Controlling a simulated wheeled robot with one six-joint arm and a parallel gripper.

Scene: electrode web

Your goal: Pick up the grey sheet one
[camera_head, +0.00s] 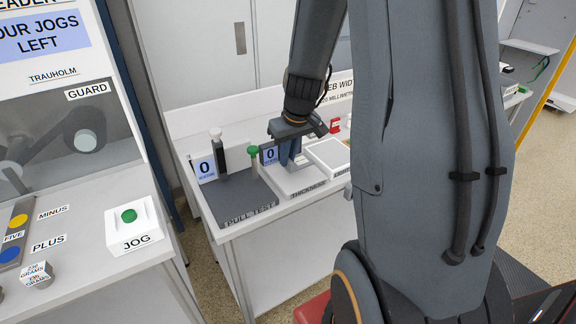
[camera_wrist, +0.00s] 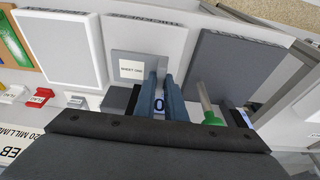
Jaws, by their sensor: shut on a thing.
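The grey sheet one (camera_wrist: 129,70), a small flat grey piece with a white "SHEET ONE" label, shows in the wrist view at the tips of my gripper (camera_wrist: 163,75). The two blue-grey fingers are close together and shut on its edge. Part of the sheet is hidden by the fingers. In the head view my gripper (camera_head: 290,160) points down over the white thickness station (camera_head: 300,184). The sheet is hard to make out there, so I cannot tell whether it touches the station.
The dark pull test plate (camera_head: 238,200), with a green-topped post (camera_head: 252,153) at its back, lies left of the thickness station. A white framed pad (camera_head: 329,157) is to the right. Red and white pieces (camera_wrist: 38,97) lie close by. The jog box (camera_head: 132,226) stands on the left bench.

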